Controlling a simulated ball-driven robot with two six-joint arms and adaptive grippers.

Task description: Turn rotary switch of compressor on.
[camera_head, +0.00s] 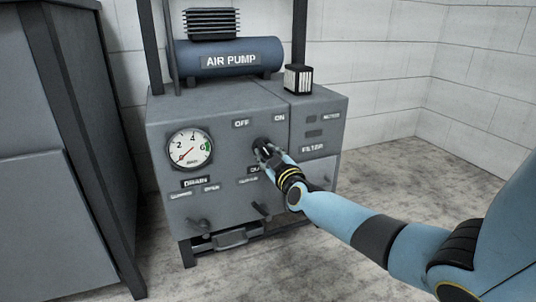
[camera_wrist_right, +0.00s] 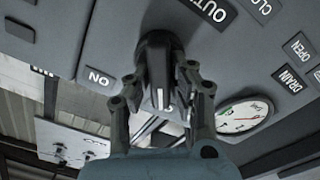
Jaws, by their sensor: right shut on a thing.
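The compressor (camera_head: 222,135) is a grey cabinet with a blue tank marked AIR PUMP on top. Its black rotary switch (camera_head: 262,144) sits on the front panel below the OFF label (camera_head: 241,124) and the ON label (camera_head: 279,118). My right gripper (camera_head: 266,153) is at the switch and partly covers it. In the right wrist view, the two fingers are on either side of the dark switch knob (camera_wrist_right: 157,62), shut on it. A pale line shows on the knob; which label it points at is hard to tell. My left gripper is out of view.
A pressure gauge (camera_head: 190,149) is on the panel's left, its red needle low. Below are small valve levers (camera_head: 200,224) with labels. The filter box (camera_head: 318,125) adjoins on the right. A tall grey cabinet (camera_head: 55,130) stands at left. The floor at right is clear.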

